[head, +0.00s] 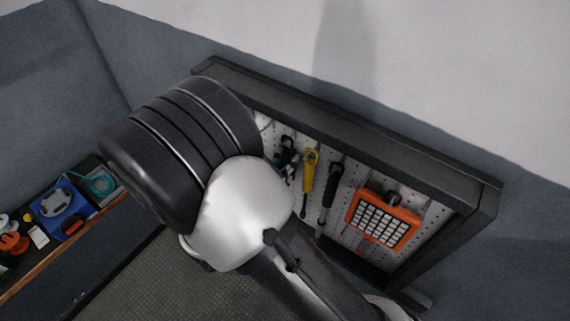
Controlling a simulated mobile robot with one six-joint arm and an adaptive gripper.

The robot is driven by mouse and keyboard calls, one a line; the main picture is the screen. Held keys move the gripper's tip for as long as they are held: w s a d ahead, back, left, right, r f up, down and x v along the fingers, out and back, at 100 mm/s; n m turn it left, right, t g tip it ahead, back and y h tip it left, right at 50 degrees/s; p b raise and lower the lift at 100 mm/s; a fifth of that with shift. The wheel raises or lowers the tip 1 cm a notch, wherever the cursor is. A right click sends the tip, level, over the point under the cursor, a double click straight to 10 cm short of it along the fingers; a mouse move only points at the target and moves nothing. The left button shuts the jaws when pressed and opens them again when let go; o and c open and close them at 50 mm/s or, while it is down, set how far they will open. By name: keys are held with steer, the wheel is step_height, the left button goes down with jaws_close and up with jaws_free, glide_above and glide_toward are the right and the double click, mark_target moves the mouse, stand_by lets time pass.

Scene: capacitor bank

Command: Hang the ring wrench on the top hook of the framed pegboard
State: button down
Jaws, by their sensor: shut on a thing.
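The framed pegboard (345,142) stands against the wall, tilted in the head view, with a dark frame and a pale perforated panel. My own arm covers its left part, and I cannot make out the top hook. I cannot make out the ring wrench either. My gripper is not visible; the large black and white arm parts fill the middle of the view. A thin pale curved edge shows below the white joint, but I cannot tell what it belongs to.
On the pegboard hang a dark green tool (289,156), a yellow-handled tool (308,172), a black-handled tool (330,186) and an orange grid-faced item (382,219). A wood-edged shelf (62,245) at left holds a blue case (62,208), a teal coil (101,184) and orange items.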

steer(key=c, duration=1.4)
jaws_free()
steer(key=shift+c, duration=0.2)
steer(key=v, duration=1.2)
steer(key=shift+s+r, duration=0.1)
